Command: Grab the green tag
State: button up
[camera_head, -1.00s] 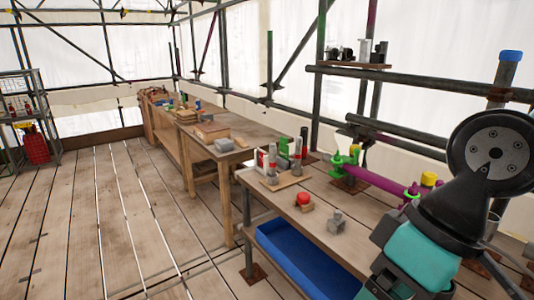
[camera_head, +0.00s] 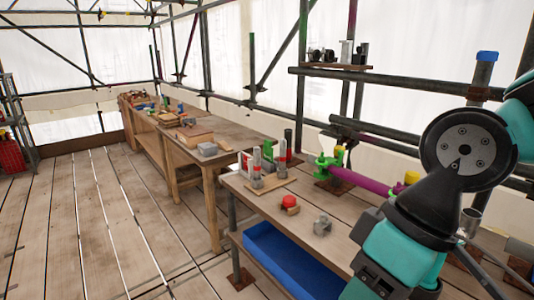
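I cannot make out a green tag for certain. A bright green fitting (camera_head: 326,164) sits at the far left end of a purple tube (camera_head: 360,181) on the near workbench (camera_head: 262,207). The tube's right end is hidden behind my arm. My arm fills the right side of the view, raised in front of the bench. My gripper is not in the picture.
The near bench also holds a board (camera_head: 271,186) with grey cylinders, a red-topped piece (camera_head: 289,202) and a grey metal block (camera_head: 322,226). A blue bin (camera_head: 285,263) is below. Scaffold tubes and a small shelf (camera_head: 335,68) stand behind. The plank floor at left is clear.

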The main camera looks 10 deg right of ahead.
aim_at(268, 151)
jog(key=u, duration=0.7)
jog(key=i, duration=1.55)
jog(key=u, duration=0.3)
jog(key=i, duration=1.8)
jog(key=z, duration=0.95)
jog(key=i, duration=0.6)
jog(key=z, duration=0.3)
